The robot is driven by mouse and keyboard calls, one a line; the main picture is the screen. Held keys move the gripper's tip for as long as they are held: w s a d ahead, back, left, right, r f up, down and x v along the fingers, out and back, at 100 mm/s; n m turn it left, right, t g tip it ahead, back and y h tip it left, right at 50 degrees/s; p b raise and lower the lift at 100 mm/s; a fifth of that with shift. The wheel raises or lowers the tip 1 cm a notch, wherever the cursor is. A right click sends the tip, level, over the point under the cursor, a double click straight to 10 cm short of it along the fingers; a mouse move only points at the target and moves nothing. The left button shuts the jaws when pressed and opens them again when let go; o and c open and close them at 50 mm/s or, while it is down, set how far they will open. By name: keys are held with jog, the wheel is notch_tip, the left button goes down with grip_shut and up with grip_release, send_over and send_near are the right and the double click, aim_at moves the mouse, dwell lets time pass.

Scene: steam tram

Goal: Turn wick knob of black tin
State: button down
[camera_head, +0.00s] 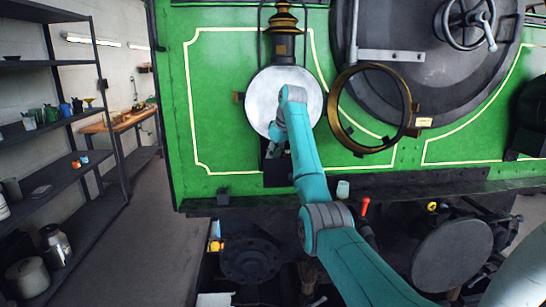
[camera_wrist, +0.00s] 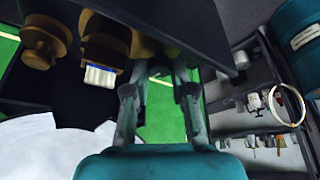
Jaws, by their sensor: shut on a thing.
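In the wrist view the black tin (camera_wrist: 215,22) fills the top of the picture. It bears a brass burner (camera_wrist: 105,45) with a white flat wick (camera_wrist: 100,75) and, to the left, a round brass cap (camera_wrist: 45,40). My gripper (camera_wrist: 160,70) has its two fingers reaching up to the tin beside the burner. It is shut on the wick knob, which is small and mostly hidden between the fingertips. In the head view my gripper (camera_head: 276,150) is at the lower edge of the lamp's pale round disc (camera_head: 258,100), and my arm covers the tin and knob.
A brass ring door (camera_head: 338,124) stands open to the right of the lamp, close to my arm. The lamp's brass chimney (camera_head: 284,20) is above. A clear cup (camera_head: 343,189) and a red-handled lever (camera_head: 365,206) are low right. Shelves (camera_head: 50,120) stand left, beside open floor.

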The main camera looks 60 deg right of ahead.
jog(key=shift+n+y, duration=0.3)
jog(key=shift+n, duration=0.5)
jog(key=c, duration=1.2)
grip_release()
jog(key=v, duration=0.7)
jog(key=shift+d+r, duration=0.2)
jog(key=shift+r, duration=0.05)
jog(key=shift+s, duration=0.15)
